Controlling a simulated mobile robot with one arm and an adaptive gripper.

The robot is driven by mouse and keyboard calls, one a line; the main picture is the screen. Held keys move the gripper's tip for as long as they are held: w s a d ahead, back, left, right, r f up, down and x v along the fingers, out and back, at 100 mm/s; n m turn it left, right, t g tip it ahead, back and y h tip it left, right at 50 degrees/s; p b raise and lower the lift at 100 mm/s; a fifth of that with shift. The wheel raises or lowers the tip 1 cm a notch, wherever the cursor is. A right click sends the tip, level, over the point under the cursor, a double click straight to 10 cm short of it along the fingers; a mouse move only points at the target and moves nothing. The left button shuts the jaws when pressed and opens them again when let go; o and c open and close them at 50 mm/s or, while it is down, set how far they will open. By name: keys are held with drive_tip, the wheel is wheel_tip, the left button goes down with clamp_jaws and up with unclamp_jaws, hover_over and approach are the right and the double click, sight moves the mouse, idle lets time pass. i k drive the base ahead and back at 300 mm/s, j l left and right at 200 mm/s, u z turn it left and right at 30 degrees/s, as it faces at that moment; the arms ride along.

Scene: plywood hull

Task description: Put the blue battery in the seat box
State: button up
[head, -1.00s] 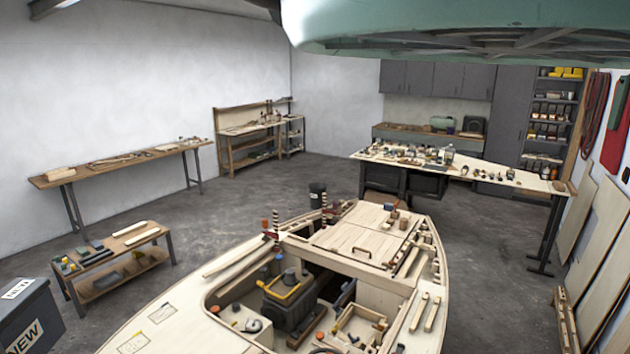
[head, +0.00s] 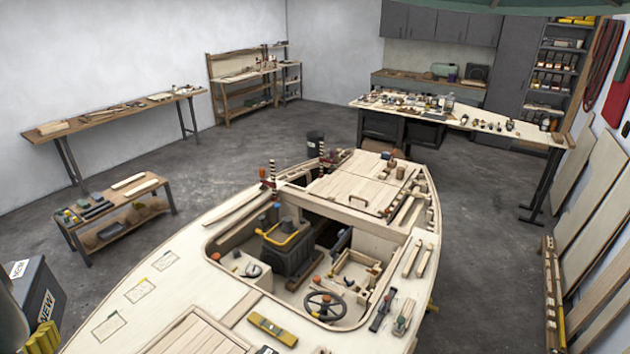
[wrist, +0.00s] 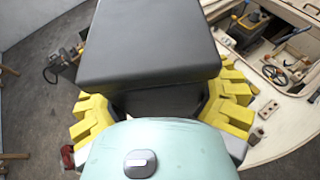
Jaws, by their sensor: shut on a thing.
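My gripper (wrist: 162,112) is shut on a dark grey box (wrist: 150,45), with yellow finger pads on both sides of it. In the head view the box (head: 42,292) is at the lower left, with white NEW labels and yellow finger pads (head: 43,341) below it. It looks dark grey rather than clearly blue. It is held left of the boat's deck, away from the cockpit. An open, light wooden box (head: 345,284) with dividers is in the right of the cockpit; I cannot tell for certain that it is the seat box.
The plywood boat (head: 215,285) fills the lower middle. Its cockpit holds a dark unit with a yellow handle (head: 288,245) and a steering wheel (head: 325,304). A yellow level (head: 272,329) lies on deck. A low bench (head: 115,212) stands left, with bare floor between.

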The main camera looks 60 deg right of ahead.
sight(360, 278)
drive_tip(key=i+l, duration=0.1)
drive_tip(key=l, duration=1.05)
drive_tip(key=i+l, duration=0.15)
drive_tip(key=l, duration=0.45)
drive_tip(key=i+l, duration=0.1)
drive_tip(key=l, duration=1.05)
drive_tip(key=i+l, duration=0.15)
drive_tip(key=l, duration=0.45)
drive_tip(key=i+l, duration=0.1)
drive_tip(key=l, duration=1.2)
drive_tip(key=i+l, duration=0.1)
drive_tip(key=l, duration=1.4)
drive_tip(key=i+l, duration=0.1)
drive_tip(key=l, duration=0.3)
drive_tip(key=i+l, duration=0.15)
drive_tip(key=l, duration=0.25)
drive_tip(key=i+l, duration=0.1)
drive_tip(key=l, duration=0.3)
drive_tip(key=i+l, duration=0.15)
drive_tip(key=l, duration=0.25)
drive_tip(key=i+l+z, duration=0.1)
drive_tip(key=l, duration=0.3)
